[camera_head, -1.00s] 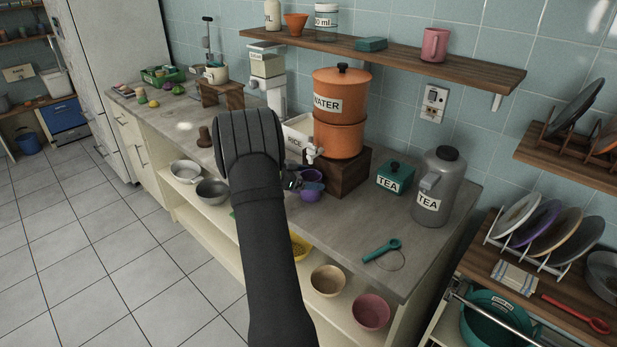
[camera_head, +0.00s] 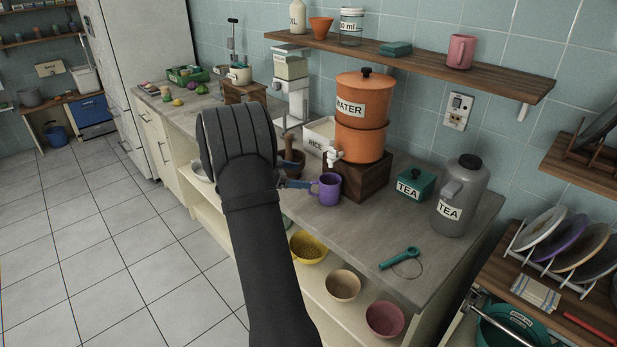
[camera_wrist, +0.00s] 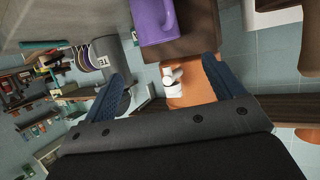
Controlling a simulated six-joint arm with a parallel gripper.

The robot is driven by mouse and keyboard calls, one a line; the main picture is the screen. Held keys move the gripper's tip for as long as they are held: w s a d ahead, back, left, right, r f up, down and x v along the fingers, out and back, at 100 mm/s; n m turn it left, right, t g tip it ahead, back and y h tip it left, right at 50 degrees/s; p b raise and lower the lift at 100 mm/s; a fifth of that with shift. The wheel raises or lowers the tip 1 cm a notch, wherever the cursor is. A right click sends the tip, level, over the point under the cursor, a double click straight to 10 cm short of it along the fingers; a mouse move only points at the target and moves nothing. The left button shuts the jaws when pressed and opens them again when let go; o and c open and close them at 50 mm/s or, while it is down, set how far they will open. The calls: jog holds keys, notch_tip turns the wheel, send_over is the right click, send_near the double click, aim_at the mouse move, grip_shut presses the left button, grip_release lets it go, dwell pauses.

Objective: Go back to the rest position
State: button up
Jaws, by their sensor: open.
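My gripper (camera_wrist: 165,85) is open, its two blue fingers spread wide with nothing between them in the wrist view. In the head view my dark arm crosses the middle of the picture and hides most of the gripper; a blue finger shows just left of the purple mug (camera_head: 329,189). The mug stands upright on the counter (camera_head: 355,228) in front of the wooden block under the orange water dispenser (camera_head: 362,118). In the wrist view the purple mug (camera_wrist: 153,20) lies beyond the fingers, and I see no contact with them.
A teal tea box (camera_head: 413,184), a grey tea jug (camera_head: 460,197) and a teal-handled strainer (camera_head: 400,259) stand or lie on the right of the counter. A wooden shelf (camera_head: 420,66) hangs above. Bowls sit on the shelf below. The tiled floor at left is clear.

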aim_at(328, 174)
jog(key=shift+s+a+r, duration=0.1)
jog(key=shift+s+a, duration=0.05)
jog(key=shift+a, duration=0.1)
jog(key=x, duration=1.2)
jog(key=shift+r, duration=1.65)
